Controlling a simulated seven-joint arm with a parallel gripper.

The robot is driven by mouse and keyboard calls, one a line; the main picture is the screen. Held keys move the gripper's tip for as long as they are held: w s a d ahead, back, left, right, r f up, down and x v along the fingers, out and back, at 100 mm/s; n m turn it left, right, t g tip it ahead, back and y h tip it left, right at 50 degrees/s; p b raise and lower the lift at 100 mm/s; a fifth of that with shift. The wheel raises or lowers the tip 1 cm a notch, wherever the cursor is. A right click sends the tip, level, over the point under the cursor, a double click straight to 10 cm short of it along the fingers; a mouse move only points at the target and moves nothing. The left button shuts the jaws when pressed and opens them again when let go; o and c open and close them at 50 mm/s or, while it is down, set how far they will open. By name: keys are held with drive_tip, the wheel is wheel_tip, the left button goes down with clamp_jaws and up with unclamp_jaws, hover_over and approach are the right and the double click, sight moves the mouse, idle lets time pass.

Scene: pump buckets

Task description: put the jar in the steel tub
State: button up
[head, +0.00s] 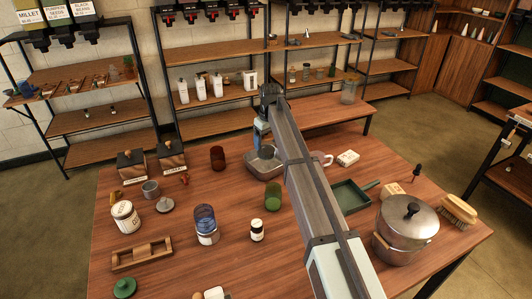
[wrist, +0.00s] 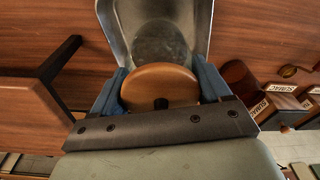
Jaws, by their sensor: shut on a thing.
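The steel tub (head: 262,168) stands on the table near its back edge, partly behind my arm; its metal inside also shows in the wrist view (wrist: 195,18). My gripper (head: 262,140) is at the tub, seen from behind my arm. In the wrist view its blue fingers (wrist: 160,92) are shut on the jar's round wooden lid (wrist: 160,80). The lid overlaps the tub's near end in that view. A dim round grey shape shows beyond the lid inside the tub; I cannot tell whether it is the jar's body. Whether the jar touches the tub floor is hidden.
A dark red cup (head: 217,158) stands left of the tub and a green glass (head: 272,197) in front. Shelves stand behind.

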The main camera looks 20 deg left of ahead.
sight(266, 152)
drive_tip(key=shift+f, duration=2.8)
drive_tip(key=shift+f, duration=0.1)
drive_tip(key=o, duration=1.3)
drive_tip(key=shift+c, duration=0.2)
drive_tip(key=r, duration=0.4)
drive_tip(key=d+r, duration=0.1)
drive_tip(key=r, duration=0.7)
drive_tip(key=shift+s+d, duration=0.15)
drive_tip(key=shift+s, duration=0.25)
